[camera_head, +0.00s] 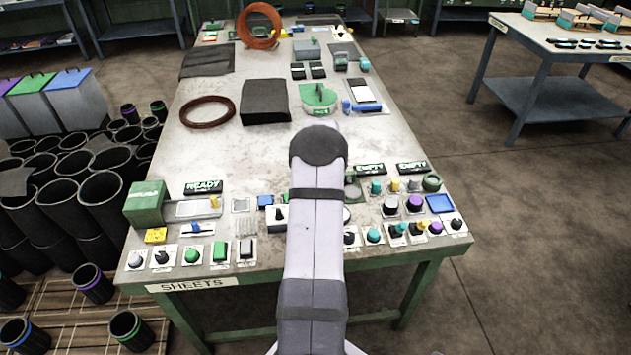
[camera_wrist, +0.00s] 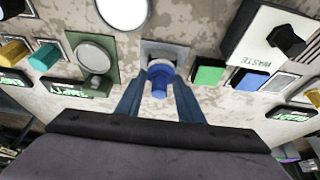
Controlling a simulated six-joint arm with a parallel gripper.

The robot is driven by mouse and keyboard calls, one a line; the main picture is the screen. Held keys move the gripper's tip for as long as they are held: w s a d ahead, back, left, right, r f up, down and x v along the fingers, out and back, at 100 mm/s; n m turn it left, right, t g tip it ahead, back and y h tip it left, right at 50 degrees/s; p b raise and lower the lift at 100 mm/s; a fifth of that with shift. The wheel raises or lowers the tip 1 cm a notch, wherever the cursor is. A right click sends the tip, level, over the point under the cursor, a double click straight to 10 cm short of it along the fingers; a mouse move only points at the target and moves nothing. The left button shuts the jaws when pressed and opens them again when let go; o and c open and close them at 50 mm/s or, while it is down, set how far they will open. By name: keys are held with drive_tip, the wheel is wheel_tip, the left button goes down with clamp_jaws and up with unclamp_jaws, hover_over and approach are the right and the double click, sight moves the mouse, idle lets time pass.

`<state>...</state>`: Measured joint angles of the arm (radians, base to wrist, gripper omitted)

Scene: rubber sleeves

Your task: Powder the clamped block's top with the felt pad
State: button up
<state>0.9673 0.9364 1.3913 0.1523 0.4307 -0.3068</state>
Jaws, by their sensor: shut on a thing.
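In the wrist view my gripper (camera_wrist: 159,92) is shut on a blue knob-like piece (camera_wrist: 159,83) with a pale collar. Just beyond it is a small grey square plate (camera_wrist: 178,52); I cannot tell whether they touch. Whether the held piece is the felt pad's handle is unclear, as no felt face shows. In the head view my arm hides the gripper and what it holds. I cannot surely pick out the clamped block. A green round fixture (camera_head: 316,93) with a grey part on it stands beyond my arm, beside a blue piece (camera_head: 346,107).
Near the gripper are a green plate with a white disc (camera_wrist: 95,55), green (camera_wrist: 207,72) and blue (camera_wrist: 250,80) squares, and a black knob (camera_wrist: 287,40) on a white plate. Controls crowd the table's front. A dark block (camera_head: 265,102) stands mid-table; bare tabletop (camera_head: 215,150) lies at left.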

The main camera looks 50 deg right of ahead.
drive_tip(key=shift+s+a, duration=0.6)
drive_tip(key=shift+s, duration=0.05)
drive_tip(key=shift+a+r, duration=0.1)
drive_tip(key=shift+r, duration=0.2)
wheel_tip(320, 180, up, 2)
drive_tip(key=shift+p, duration=0.55)
drive_tip(key=shift+r+p, duration=1.8)
drive_tip(key=shift+r, duration=1.05)
